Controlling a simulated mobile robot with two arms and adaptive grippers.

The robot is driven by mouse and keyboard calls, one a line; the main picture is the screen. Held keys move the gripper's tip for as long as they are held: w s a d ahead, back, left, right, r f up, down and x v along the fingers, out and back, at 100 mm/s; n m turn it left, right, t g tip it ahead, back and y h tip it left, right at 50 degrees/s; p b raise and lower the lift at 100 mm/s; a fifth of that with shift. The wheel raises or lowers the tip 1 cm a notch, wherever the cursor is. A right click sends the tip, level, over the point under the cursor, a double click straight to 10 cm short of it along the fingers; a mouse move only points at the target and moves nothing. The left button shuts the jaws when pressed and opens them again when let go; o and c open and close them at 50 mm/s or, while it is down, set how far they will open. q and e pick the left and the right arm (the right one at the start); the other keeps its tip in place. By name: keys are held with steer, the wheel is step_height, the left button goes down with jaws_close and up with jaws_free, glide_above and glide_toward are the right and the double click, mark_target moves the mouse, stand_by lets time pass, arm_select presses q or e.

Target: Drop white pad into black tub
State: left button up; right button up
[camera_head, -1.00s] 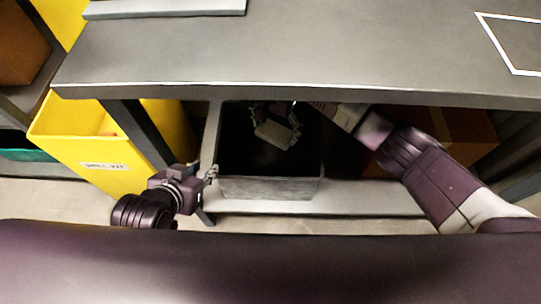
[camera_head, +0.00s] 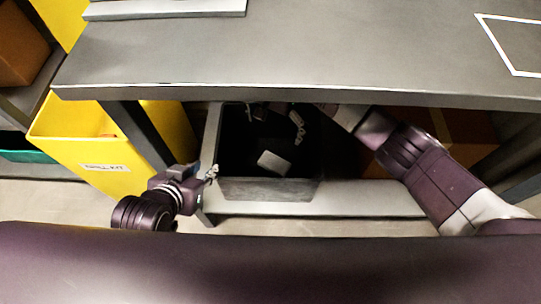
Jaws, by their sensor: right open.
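The white pad (camera_head: 274,161) lies low inside the black tub (camera_head: 268,190), apart from the gripper fingers. The tub stands on the lower shelf under the grey table, its front wall facing me. My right gripper (camera_head: 275,118) is open and empty over the tub's opening, partly hidden by the table edge. My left gripper (camera_head: 211,173) is beside the tub's left side, near the table leg; its fingers are too small to tell open from shut.
The grey table top (camera_head: 300,50) overhangs the tub. A yellow bin (camera_head: 100,165) with a label stands at the left. A brown box (camera_head: 465,135) sits on the lower shelf (camera_head: 370,204) behind my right arm. The shelf's front strip is clear.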

step_height(320, 180, up, 6)
steer(key=shift+r, duration=0.15)
steer(key=shift+s, duration=0.1)
stand_by(0.5)
